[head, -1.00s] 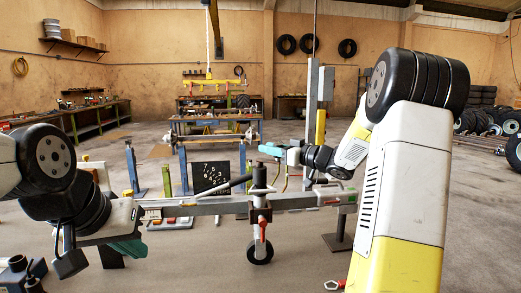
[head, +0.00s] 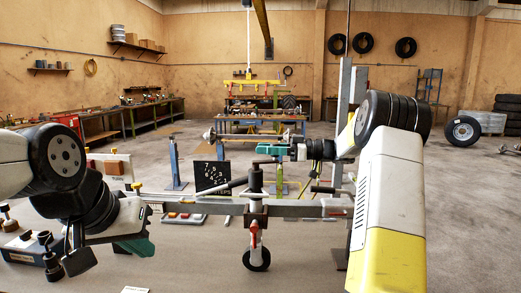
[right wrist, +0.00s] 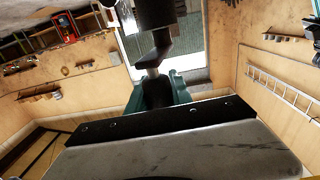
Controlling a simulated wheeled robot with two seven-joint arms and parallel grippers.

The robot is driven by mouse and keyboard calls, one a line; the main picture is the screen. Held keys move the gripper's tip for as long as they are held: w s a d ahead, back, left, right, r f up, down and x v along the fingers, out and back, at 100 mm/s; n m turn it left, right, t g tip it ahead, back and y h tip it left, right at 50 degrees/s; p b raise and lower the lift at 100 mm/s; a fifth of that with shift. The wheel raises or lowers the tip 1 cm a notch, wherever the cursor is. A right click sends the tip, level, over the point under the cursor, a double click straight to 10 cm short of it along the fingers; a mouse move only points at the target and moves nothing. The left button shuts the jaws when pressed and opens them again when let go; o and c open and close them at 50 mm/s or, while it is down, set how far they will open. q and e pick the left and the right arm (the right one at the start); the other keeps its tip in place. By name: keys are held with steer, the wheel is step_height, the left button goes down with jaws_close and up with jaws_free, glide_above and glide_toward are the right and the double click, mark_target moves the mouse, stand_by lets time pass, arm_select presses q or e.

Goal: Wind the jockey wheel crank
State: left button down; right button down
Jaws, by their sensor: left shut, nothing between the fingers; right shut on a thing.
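The jockey wheel stands upright under the grey drawbar (head: 300,209), with a dark tube (head: 256,184), a red clamp lever (head: 254,238) and a small black wheel (head: 257,259). My right gripper (head: 262,150) is at the top of the tube, coming in from the right. In the right wrist view its green fingers (right wrist: 160,92) are shut around the grip of the dark crank (right wrist: 154,52); the fingers hide part of the grip. My left gripper (head: 140,246) is shut and empty, below the drawbar at the left, apart from the jockey wheel.
A black board with white marks (head: 212,176) stands behind the drawbar. A blue-framed workbench (head: 262,125) is further back. Dark fittings (head: 38,245) lie on a surface at the lower left. The floor right of my right arm is open, with a loose wheel (head: 463,131) further back.

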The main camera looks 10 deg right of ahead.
steer(key=shift+w+d+f+g, duration=0.1)
steer(key=shift+f+g, duration=0.2)
steer(key=shift+f, duration=0.2)
steer(key=c, duration=1.1)
jaws_free()
steer(key=shift+d, duration=0.1)
steer(key=shift+c, duration=0.2)
steer(key=shift+r, duration=0.15)
steer(key=v, duration=0.7)
steer(key=shift+d, duration=0.3)
